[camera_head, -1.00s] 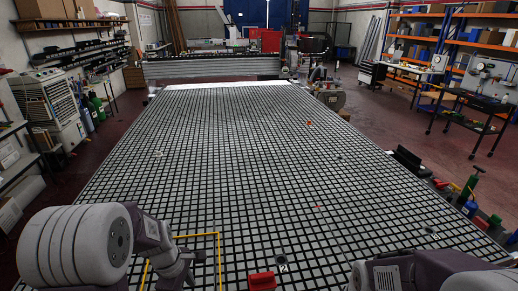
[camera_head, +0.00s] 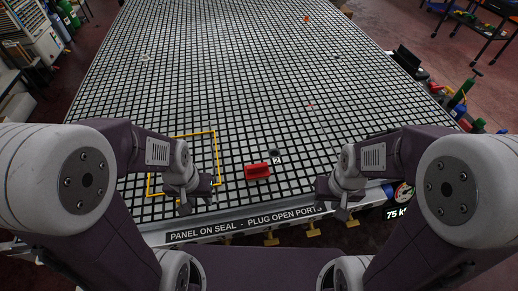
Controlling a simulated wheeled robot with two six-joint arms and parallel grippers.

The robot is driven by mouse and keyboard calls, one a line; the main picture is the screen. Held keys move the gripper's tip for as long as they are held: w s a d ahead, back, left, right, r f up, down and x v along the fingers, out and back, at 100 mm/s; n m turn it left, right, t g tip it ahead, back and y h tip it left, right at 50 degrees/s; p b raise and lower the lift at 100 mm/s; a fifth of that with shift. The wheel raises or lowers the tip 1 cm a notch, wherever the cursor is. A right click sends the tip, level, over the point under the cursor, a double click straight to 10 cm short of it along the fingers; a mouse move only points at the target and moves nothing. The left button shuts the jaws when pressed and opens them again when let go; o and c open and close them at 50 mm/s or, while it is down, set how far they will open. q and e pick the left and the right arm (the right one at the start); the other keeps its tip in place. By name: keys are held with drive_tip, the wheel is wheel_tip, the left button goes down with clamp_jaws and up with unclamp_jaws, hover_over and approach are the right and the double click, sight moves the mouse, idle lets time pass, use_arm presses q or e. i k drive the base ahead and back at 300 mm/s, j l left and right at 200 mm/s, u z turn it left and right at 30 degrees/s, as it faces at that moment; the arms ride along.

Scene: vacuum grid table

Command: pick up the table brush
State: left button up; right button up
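A red object (camera_head: 257,172), which looks like the table brush, lies near the front edge of the grid table (camera_head: 230,105), between my two grippers. Its bristles cannot be made out. My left gripper (camera_head: 199,199) is to its left, by the lower right of the yellow outline; its fingers look apart and nothing shows between them. My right gripper (camera_head: 332,203) is to its right near the front edge, also with its fingers apart and empty. Neither gripper touches the red object.
A yellow outline (camera_head: 216,152) is on the grid at the left. A dark round port (camera_head: 274,152) marked 2 lies just behind the red object. A lettered front rail (camera_head: 250,225) and a gauge (camera_head: 403,192) line the near edge. The grid beyond is mostly clear.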

sight(260, 171)
drive_tip(key=u, duration=1.4)
drive_tip(key=z, duration=1.3)
drive_tip(key=i+l+z, duration=0.1)
drive_tip(key=l, duration=0.35)
drive_tip(key=i+l, duration=0.1)
drive_tip(key=l, duration=0.35)
drive_tip(key=i+l+z, duration=0.15)
drive_tip(key=l, duration=0.3)
